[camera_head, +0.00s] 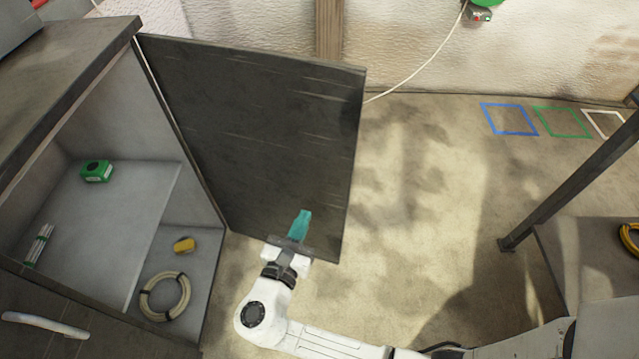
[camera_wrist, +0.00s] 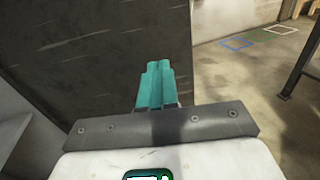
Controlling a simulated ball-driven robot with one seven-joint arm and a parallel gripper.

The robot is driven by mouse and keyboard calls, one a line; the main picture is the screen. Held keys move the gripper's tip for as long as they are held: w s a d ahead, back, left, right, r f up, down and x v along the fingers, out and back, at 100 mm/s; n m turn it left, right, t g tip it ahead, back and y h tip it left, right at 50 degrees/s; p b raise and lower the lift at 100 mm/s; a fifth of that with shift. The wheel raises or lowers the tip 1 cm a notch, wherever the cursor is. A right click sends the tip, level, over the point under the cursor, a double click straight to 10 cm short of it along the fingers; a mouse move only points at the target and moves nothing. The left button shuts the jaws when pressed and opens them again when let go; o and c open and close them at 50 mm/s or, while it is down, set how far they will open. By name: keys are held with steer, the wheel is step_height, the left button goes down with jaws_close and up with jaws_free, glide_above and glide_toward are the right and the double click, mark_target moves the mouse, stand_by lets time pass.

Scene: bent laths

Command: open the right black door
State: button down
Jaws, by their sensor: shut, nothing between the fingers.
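The right black door (camera_head: 260,130) of the cabinet (camera_head: 75,60) stands wide open in the head view, swung out from its hinge edge beside the cabinet opening. Its inner face shows. It also fills the upper left of the wrist view (camera_wrist: 90,50). My gripper (camera_head: 303,222), with teal fingers, is in front of the door's lower part near its free edge. The fingers are shut with nothing between them, and they also show in the wrist view (camera_wrist: 157,75). I cannot tell whether they touch the door. The door's handle is not visible.
Inside the cabinet are a green box (camera_head: 96,171), a yellow item (camera_head: 184,245) and a coiled ring (camera_head: 165,297). Another door with a white handle (camera_head: 45,325) is at lower left. A table (camera_head: 590,250) stands at right. The floor (camera_head: 410,180) between is clear.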

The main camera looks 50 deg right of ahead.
mark_target(326, 165)
steer(key=b+x, duration=0.1)
steer(key=x, duration=1.3)
steer(key=shift+w+r, duration=0.1)
steer(key=shift+r, duration=0.05)
steer(key=w+d+n+t+y+b, duration=0.1)
steer(key=w+d+t+b, duration=0.1)
steer(key=d, duration=0.7)
steer(key=w+d+n+t+b, duration=0.1)
steer(key=w+d+t+b, duration=0.1)
steer(key=w+d+b, duration=0.3)
steer(key=w+d, duration=0.2)
steer(key=d, duration=0.1)
steer(key=shift+w+d+n+y, duration=0.3)
steer(key=shift+d+n+y, duration=0.1)
steer(key=shift+s+a, duration=0.1)
